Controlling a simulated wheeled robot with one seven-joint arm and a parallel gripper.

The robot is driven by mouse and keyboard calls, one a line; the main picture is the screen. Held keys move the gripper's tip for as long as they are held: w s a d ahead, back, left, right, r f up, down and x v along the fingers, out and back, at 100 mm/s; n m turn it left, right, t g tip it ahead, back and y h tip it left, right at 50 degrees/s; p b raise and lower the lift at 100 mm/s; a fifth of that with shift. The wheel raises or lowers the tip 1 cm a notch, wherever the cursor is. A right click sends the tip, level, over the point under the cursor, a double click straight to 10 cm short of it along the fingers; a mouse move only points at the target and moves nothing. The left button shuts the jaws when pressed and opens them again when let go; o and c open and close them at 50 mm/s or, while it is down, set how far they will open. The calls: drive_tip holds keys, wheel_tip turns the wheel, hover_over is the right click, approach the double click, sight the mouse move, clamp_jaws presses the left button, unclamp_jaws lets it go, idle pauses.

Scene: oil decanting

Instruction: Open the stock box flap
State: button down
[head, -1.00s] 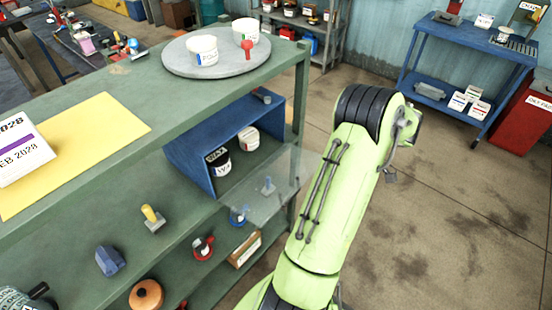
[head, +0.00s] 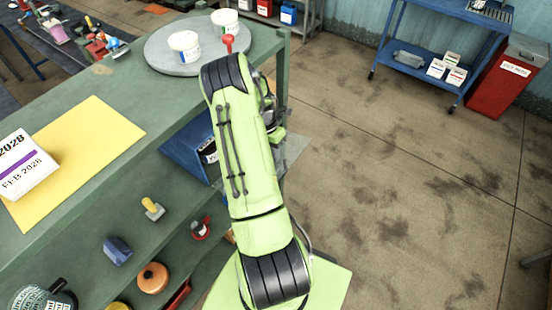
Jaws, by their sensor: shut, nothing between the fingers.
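The blue stock box (head: 185,158) sits on the shelf under the green bench top, its open front facing right. My arm hides most of it. A dark-and-white tub (head: 208,151) shows inside. A clear pane, seemingly the box's flap (head: 297,148), shows just right of my arm, sticking out past the shelf edge. Its hinge and exact angle are hidden. My green arm stands in front of the box, with its wrist parts behind its right side. My gripper's fingers are hidden, so I cannot tell whether they touch the flap.
A round grey turntable (head: 160,62) with two white tubs stands on the bench (head: 105,75). A yellow sheet (head: 92,140) and a white date box (head: 24,165) lie to the left. A yellow-handled stamp (head: 152,208) and a red-handled item (head: 201,228) are lower down.

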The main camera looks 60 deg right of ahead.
sight(279, 167)
drive_tip(key=x, duration=0.3)
drive_tip(key=shift+s+f, duration=0.1)
drive_tip(key=shift+f, duration=0.2)
drive_tip(key=b+x, duration=0.3)
drive_tip(key=shift+s+f, duration=0.2)
drive_tip(key=shift+r, duration=0.1)
